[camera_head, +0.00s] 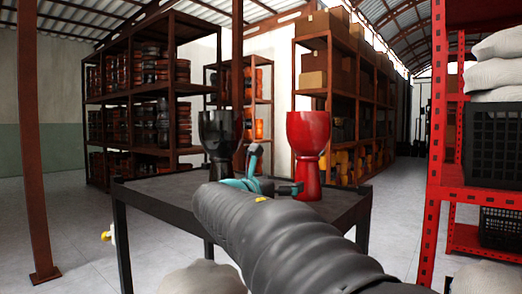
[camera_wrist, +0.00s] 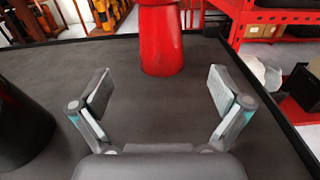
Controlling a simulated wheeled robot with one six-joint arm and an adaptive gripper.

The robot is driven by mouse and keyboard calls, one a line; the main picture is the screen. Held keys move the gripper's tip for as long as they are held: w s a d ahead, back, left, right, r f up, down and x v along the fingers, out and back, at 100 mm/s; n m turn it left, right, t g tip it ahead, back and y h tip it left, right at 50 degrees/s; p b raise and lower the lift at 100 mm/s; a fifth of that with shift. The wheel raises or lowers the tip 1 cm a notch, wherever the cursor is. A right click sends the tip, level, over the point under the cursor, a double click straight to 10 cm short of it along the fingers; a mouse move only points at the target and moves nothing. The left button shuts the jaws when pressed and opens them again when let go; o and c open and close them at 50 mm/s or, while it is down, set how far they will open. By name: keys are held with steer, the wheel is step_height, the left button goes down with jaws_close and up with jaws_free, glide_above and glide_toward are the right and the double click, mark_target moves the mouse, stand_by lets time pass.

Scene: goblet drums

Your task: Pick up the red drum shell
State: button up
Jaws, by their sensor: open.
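The red drum shell (camera_head: 308,150) is a glossy goblet shape standing upright on the dark table (camera_head: 160,192), right of centre in the head view. In the wrist view, its lower part (camera_wrist: 161,40) stands ahead of my gripper, and its top is cut off. My gripper (camera_wrist: 160,88) is open and empty, its two pads spread with bare table between them. The drum is beyond the fingertips, roughly in line with the gap and apart from them. In the head view my arm hides part of the table.
A black drum shell (camera_head: 220,140) stands upright left of the red one; its dark base (camera_wrist: 22,125) shows at the wrist view's left. A red rack (camera_head: 445,185) with black crates (camera_head: 497,144) is at the right. Brown shelves stand behind. Table between my fingers is clear.

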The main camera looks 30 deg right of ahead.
mark_target(301, 177)
steer(key=x, duration=0.8)
steer(key=shift+d+r, duration=0.1)
steer(key=shift+d, duration=0.05)
steer(key=shift+x, duration=2.85)
steer(key=shift+c, duration=0.3)
steer(key=c, duration=1.6)
